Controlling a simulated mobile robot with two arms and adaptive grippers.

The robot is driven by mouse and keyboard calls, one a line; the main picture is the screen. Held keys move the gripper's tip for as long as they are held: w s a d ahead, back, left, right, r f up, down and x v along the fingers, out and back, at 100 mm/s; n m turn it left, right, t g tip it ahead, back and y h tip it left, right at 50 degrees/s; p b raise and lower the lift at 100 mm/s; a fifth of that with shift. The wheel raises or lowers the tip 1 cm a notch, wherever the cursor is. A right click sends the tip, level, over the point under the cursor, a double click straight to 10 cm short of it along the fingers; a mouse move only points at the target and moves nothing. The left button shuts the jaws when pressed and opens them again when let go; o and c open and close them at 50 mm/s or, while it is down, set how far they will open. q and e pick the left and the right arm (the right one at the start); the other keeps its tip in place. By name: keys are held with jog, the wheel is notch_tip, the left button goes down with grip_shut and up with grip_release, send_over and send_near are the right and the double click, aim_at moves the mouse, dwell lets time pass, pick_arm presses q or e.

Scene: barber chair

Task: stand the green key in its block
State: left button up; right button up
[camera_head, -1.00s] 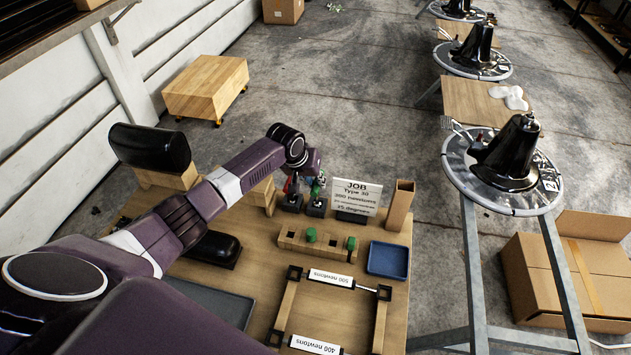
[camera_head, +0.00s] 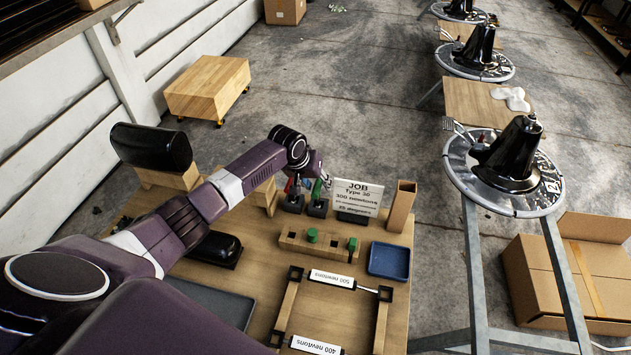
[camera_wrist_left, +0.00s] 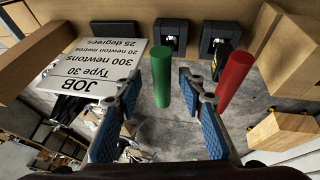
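The green key (camera_head: 317,188) shows as an upright green handle at a small black block (camera_head: 317,208) at the back of the table. In the left wrist view the green handle (camera_wrist_left: 161,76) lies between and beyond my left gripper's blue-padded fingers (camera_wrist_left: 161,112), with gaps on both sides. The left gripper (camera_head: 319,178) is open. The black block (camera_wrist_left: 168,38) is beyond the handle; whether the key is fully seated cannot be told. A red handle (camera_wrist_left: 235,80) stands beside it, at a second black block (camera_wrist_left: 220,38). My right gripper is not in view.
A JOB sign (camera_head: 357,196) stands close to the right of the green key. A wooden rail (camera_head: 290,241) with green knobs, a blue tray (camera_head: 389,260) and a wooden post (camera_head: 401,205) are nearby. A frame with newton labels (camera_head: 332,280) lies in front.

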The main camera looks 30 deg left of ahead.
pick_arm(q)
jog(key=v, duration=1.2)
